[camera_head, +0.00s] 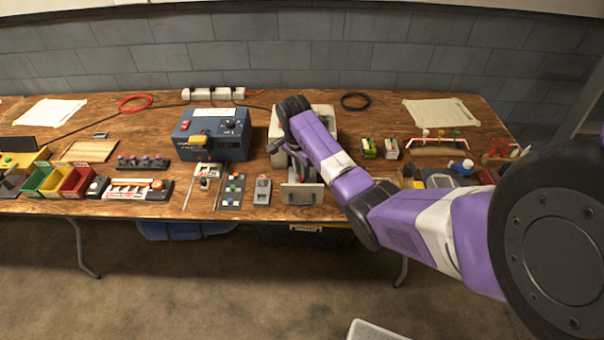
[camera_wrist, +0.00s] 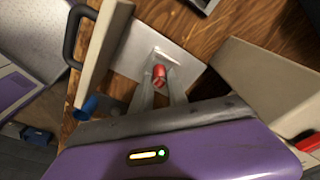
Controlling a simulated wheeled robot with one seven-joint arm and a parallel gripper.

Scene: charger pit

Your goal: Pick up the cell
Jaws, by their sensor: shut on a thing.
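My gripper (camera_wrist: 160,68) points down at the work table, with its two grey fingers close together. It is shut on a small red piece, seemingly the cell (camera_wrist: 159,75), which shows between the fingertips over a pale metal plate (camera_wrist: 133,52). I cannot tell whether the cell touches the plate or is clear of it. In the head view my gripper (camera_head: 291,160) is small and partly hidden by my purple arm, in front of a beige machine (camera_head: 322,116).
A beige panel with a dark handle (camera_wrist: 106,48) rises close left of my fingers; a beige block (camera_wrist: 262,92) stands to the right. A blue box (camera_head: 212,136) and small grey fixtures (camera_head: 262,190) stand left. Battery-like packs (camera_head: 368,148) lie right of the arm.

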